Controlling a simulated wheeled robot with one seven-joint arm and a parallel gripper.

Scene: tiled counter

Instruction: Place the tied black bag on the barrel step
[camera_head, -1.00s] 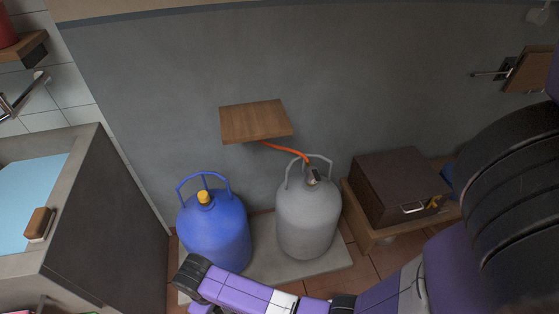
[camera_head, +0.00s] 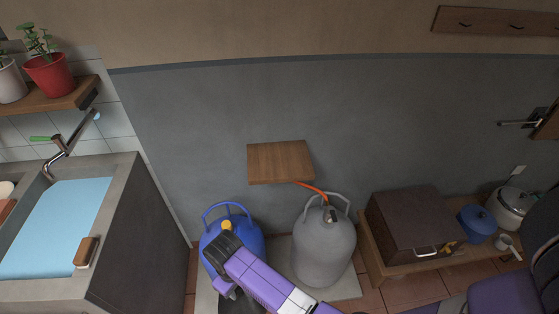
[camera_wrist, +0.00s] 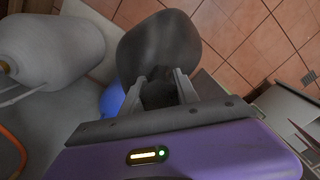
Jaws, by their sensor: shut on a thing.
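The black bag (camera_wrist: 160,48) hangs from my gripper (camera_wrist: 160,92), whose two fingers are shut on its gathered neck. In the head view the bag (camera_head: 241,304) is a dark shape at the bottom edge, mostly cut off, below my gripper (camera_head: 226,290). A low pale slab (camera_head: 345,287), which may be the barrel step, lies on the floor under a blue gas cylinder (camera_head: 213,240) and a grey one (camera_head: 325,253). The bag is in front of the blue cylinder. Whether it touches the slab cannot be told.
A wooden wall shelf (camera_head: 281,162) and an orange hose (camera_head: 311,188) are above the cylinders. A dark box (camera_head: 405,220) stands on a low wooden bench (camera_head: 372,262) at right. The sink counter (camera_head: 122,220) is at left. Tiled floor (camera_wrist: 240,35) shows beside the bag.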

